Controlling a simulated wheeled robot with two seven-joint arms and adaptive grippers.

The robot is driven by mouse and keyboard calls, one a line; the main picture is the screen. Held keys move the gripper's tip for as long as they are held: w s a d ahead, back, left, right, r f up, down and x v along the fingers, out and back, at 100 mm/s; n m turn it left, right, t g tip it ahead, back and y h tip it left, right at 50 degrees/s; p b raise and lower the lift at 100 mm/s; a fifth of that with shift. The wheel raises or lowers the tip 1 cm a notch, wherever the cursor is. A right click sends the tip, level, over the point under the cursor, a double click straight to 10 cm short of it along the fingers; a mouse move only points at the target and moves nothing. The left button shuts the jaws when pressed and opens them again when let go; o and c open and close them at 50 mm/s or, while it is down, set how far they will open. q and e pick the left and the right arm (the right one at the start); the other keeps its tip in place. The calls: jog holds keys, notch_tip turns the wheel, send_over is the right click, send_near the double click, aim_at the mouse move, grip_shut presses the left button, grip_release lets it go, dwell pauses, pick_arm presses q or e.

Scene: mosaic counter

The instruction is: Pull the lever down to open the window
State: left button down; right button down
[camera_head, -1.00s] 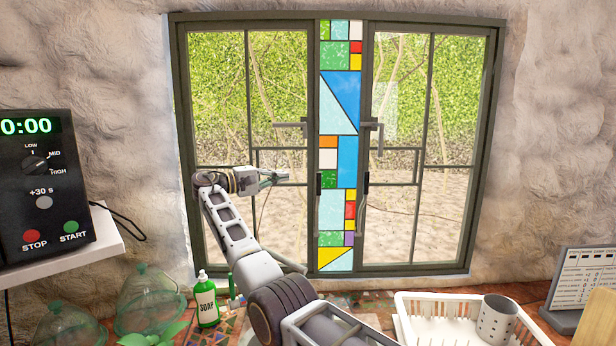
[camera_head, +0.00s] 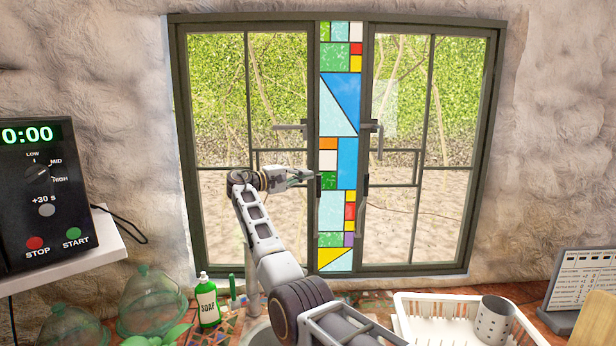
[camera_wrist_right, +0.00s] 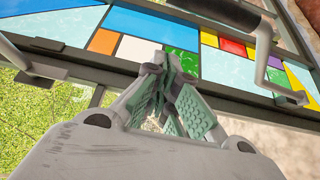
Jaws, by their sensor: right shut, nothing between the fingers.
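The window (camera_head: 312,16) has two dark-framed panes, left and right of a coloured mosaic strip (camera_head: 348,92). A grey lever (camera_head: 289,127) on the left pane lies level, pointing left. A second lever (camera_head: 379,140) on the right pane hangs downward. My right gripper (camera_head: 308,175) is shut and empty, below the left lever and close to the left pane's inner edge. In the wrist view its green-padded fingers (camera_wrist_right: 165,75) overlap the mosaic strip. My left gripper is out of view.
Dark vertical pull handles (camera_head: 363,190) flank the mosaic strip. A green soap bottle (camera_head: 207,301), glass domes (camera_head: 151,298) and a white dish rack (camera_head: 440,310) stand on the counter. A black appliance (camera_head: 40,195) sits on a shelf at left.

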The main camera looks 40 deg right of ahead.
jog(key=shift+s+a+p, duration=0.25)
jog(key=shift+s+a, duration=0.05)
jog(key=shift+s, duration=0.6)
jog(key=shift+s+a+p, duration=0.25)
jog(key=shift+s+a, duration=0.05)
jog(key=shift+s, duration=0.6)
jog(key=shift+f, duration=0.1)
jog(key=shift+s+f, duration=0.1)
jog(key=shift+s, duration=0.05)
